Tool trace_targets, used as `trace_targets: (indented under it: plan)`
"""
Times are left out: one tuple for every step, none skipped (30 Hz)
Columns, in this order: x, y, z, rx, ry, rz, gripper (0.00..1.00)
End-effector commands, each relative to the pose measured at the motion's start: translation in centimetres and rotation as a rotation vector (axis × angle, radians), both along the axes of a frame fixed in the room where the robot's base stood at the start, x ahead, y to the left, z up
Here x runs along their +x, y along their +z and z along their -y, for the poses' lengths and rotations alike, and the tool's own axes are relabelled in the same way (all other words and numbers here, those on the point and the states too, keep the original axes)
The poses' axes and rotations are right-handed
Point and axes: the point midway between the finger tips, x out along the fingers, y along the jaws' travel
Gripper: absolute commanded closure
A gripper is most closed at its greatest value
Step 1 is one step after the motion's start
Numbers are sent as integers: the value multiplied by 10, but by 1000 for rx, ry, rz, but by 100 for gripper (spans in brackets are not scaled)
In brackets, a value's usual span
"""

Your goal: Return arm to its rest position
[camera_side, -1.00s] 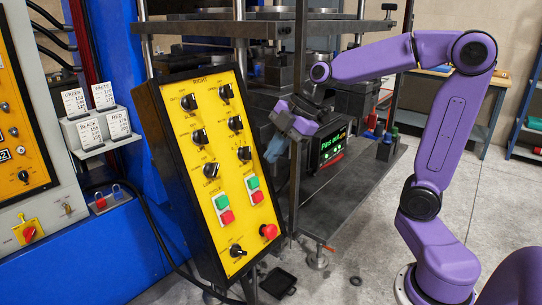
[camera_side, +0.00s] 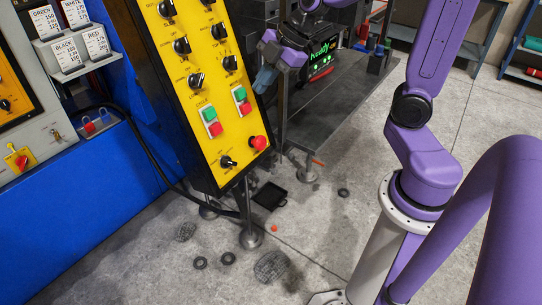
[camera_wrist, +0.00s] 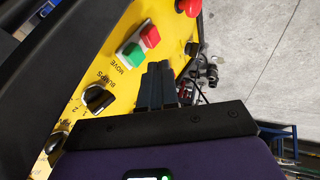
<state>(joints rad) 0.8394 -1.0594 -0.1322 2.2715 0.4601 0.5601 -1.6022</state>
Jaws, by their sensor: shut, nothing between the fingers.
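My gripper (camera_side: 265,78) is beside the right edge of the yellow control panel (camera_side: 207,125), at about the height of its upper-right green button (camera_side: 239,93). The blue-grey fingers look closed together and empty. In the wrist view the dark fingers (camera_wrist: 160,85) are shut, pointing past a green button (camera_wrist: 133,54) and a red button (camera_wrist: 150,36) marked MOVE. A black knob (camera_wrist: 97,99) marked BUMPS is left of them. I cannot tell whether the fingers touch the panel. My upper arm is cut off by the side view's top edge.
A red mushroom button (camera_side: 259,143) is low on the panel. A dark metal table (camera_side: 340,100) of the press lies right of my gripper. A black tray (camera_side: 270,195) and several round pads lie on the concrete floor. Card holders (camera_side: 70,50) stand at upper left.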

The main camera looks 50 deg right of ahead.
Motion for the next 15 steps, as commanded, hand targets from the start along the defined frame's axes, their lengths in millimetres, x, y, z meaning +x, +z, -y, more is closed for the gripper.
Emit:
trace_targets:
  plan:
    - [-8, -3, -3, 0, 3, 0, 100]
    - [-7, 4, 0, 2, 2, 7, 100]
    - [-10, 10, 2, 2, 2, 8, 100]
    - [-12, 14, 3, 2, 2, 8, 100]
    - [-13, 18, 4, 3, 2, 7, 100]
    - [-16, 24, 6, 4, 3, 8, 100]
    - [-18, 28, 8, 3, 4, 9, 100]
    - [-19, 31, 9, 2, 5, 8, 100]
    - [-22, 36, 11, 3, 4, 7, 100]
    - [-23, 40, 12, 3, 3, 8, 100]
    - [-25, 43, 13, 3, 4, 6, 100]
    - [-27, 46, 15, 2, 3, 7, 100]
    - [-28, 49, 16, 3, 5, 5, 100]
    - [-29, 51, 17, 3, 5, 5, 100]
    - [-30, 53, 17, 2, 6, 5, 100]
